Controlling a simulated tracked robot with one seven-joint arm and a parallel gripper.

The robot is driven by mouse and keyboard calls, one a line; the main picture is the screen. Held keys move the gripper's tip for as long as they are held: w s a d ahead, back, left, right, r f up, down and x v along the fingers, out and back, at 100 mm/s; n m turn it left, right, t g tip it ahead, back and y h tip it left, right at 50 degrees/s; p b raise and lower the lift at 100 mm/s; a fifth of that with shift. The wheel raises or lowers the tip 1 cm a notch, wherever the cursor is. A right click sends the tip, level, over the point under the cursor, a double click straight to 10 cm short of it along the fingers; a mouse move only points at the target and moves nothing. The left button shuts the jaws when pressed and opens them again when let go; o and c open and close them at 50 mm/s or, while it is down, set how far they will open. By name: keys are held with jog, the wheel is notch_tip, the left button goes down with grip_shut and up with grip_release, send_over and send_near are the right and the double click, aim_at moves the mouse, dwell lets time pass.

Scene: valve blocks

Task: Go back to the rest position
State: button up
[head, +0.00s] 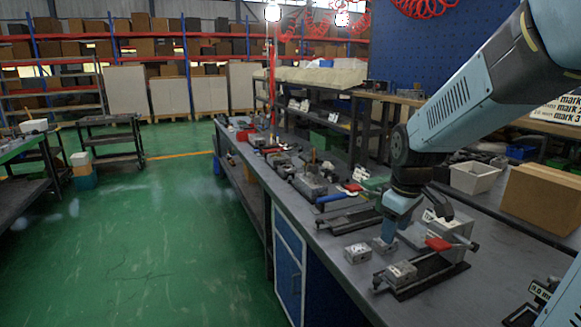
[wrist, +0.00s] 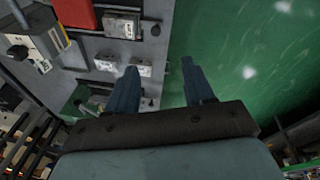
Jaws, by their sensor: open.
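My gripper (head: 384,243) hangs from my arm over the front part of the workbench, pointing down beside the metal blocks. In the wrist view its two blue fingers (wrist: 160,68) are spread apart, with nothing between them. A small grey valve block (head: 357,252) sits on the bench just left of the gripper. Another grey block (head: 402,272) sits on a dark vise (head: 430,272) to the front right.
A white bin (head: 474,177) and a cardboard box (head: 541,198) stand at right. Green floor (head: 150,240) is open to the left.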

jog(key=s+r+m+t, duration=0.3)
jog(key=s+r+m, duration=0.4)
jog(key=s, duration=0.7)
notch_tip(320, 180, up, 3)
jog(key=shift+s+a+f+m, duration=0.15)
jog(key=shift+m, duration=0.25)
